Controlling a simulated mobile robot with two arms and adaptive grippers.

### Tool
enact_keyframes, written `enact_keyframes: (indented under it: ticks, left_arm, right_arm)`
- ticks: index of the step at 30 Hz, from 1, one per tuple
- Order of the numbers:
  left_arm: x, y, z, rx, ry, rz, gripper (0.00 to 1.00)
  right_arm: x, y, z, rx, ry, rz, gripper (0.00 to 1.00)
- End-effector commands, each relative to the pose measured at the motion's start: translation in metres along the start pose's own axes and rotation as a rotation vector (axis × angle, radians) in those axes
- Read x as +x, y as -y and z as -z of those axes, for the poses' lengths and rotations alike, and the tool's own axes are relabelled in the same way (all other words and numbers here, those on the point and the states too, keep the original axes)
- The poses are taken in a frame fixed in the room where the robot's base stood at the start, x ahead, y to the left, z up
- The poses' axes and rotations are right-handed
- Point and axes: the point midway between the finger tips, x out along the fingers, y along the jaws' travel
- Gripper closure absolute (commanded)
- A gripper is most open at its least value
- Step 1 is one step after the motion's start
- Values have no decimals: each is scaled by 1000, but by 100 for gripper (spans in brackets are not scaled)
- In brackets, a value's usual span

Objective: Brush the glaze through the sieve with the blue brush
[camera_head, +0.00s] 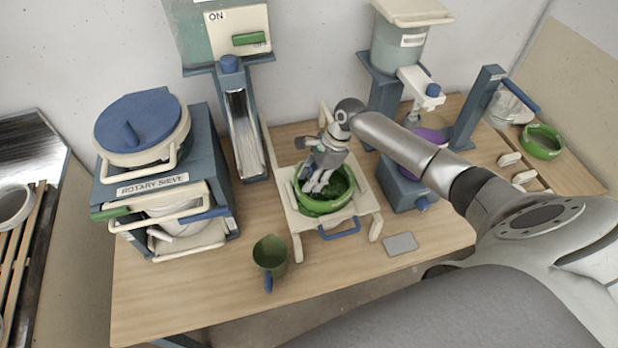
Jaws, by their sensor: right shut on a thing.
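A green round sieve (325,207) with dark green glaze inside it sits on a cream stand (370,196) at the middle of the table. My right gripper (321,181) reaches in from the right and points down over the sieve. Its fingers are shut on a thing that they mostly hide. A small dark blue part at the fingers fits the blue brush (309,160). I cannot tell whether the brush touches the mesh. My left gripper is not in view.
A green jug (270,253) stands in front of the stand, and a grey pad (400,244) lies to its right. A rotary sieve machine (207,150) stands at left. A purple-topped blue device (403,190) and a blue post (474,108) stand at right. The front left table is clear.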

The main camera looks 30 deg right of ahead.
Motion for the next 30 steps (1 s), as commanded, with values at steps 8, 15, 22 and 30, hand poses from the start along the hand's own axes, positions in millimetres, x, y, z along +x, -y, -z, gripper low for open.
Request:
enact_keyframes:
  ticks: [8,15,22,30]
  left_arm:
    - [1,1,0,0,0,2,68]
    - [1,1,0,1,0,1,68]
    - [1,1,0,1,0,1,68]
    - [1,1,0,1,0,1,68]
  right_arm:
    - [-7,-4,34,9,-21,-10,95]
    - [-15,-4,54,10,-22,-10,95]
    - [-18,-4,61,8,-22,-9,95]
    - [-18,-3,59,8,-22,-9,95]
